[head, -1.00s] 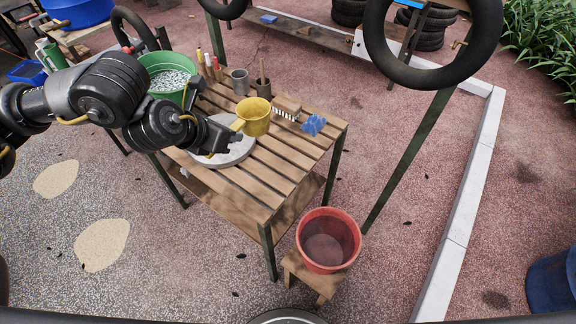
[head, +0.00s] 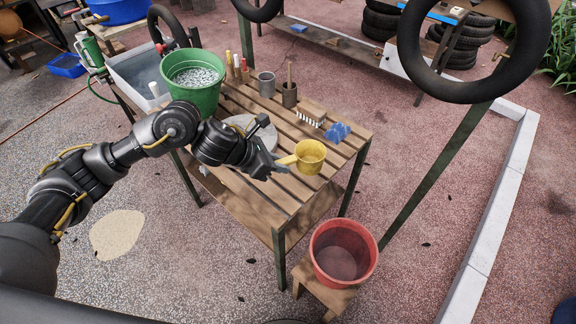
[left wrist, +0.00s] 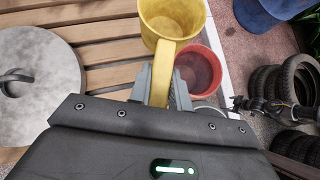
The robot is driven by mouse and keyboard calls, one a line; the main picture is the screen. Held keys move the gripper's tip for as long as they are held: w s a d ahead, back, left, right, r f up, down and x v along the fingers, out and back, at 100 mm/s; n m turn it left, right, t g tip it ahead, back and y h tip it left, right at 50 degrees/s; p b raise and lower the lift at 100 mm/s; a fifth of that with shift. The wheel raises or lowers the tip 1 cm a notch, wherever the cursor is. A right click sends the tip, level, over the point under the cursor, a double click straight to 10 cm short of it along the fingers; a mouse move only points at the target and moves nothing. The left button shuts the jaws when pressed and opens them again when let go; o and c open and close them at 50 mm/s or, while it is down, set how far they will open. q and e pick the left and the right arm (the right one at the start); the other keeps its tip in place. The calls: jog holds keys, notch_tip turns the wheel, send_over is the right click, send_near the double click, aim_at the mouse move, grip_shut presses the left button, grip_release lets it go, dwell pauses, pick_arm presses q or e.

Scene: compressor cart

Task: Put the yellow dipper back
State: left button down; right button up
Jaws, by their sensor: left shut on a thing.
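The yellow dipper (head: 311,157) is a round cup with a straight handle. My left gripper (head: 284,164) is shut on its handle and holds it over the right front part of the slatted table (head: 262,186). In the left wrist view the dipper (left wrist: 172,20) has its mouth facing up, and its handle lies between the two fingers (left wrist: 162,88). The cup looks upright or nearly so. Whether it clears the slats is hard to tell.
A green bucket (head: 194,95) with pale contents stands at the table's back left. A grey round lid (head: 240,122) lies partly behind my arm. Two cups, a brush (head: 311,117) and a blue cloth (head: 338,132) are on the table. A red bucket (head: 343,253) stands on a low stool.

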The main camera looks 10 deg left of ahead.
pick_arm(q)
jog(key=shift+w+d+f+p, duration=0.1)
jog(key=shift+w+f+p, duration=0.35)
jog(key=shift+w+f, duration=2.95)
notch_tip(320, 180, down, 3)
jog(key=shift+w+r+p, duration=0.1)
jog(key=shift+r+p, duration=0.05)
jog(key=shift+p, duration=0.65)
jog(key=shift+f, duration=0.2)
jog(key=shift+f+b, duration=0.2)
jog(key=shift+b, duration=0.15)
jog(key=c, duration=1.3)
grip_release()
jog(key=shift+r, duration=0.1)
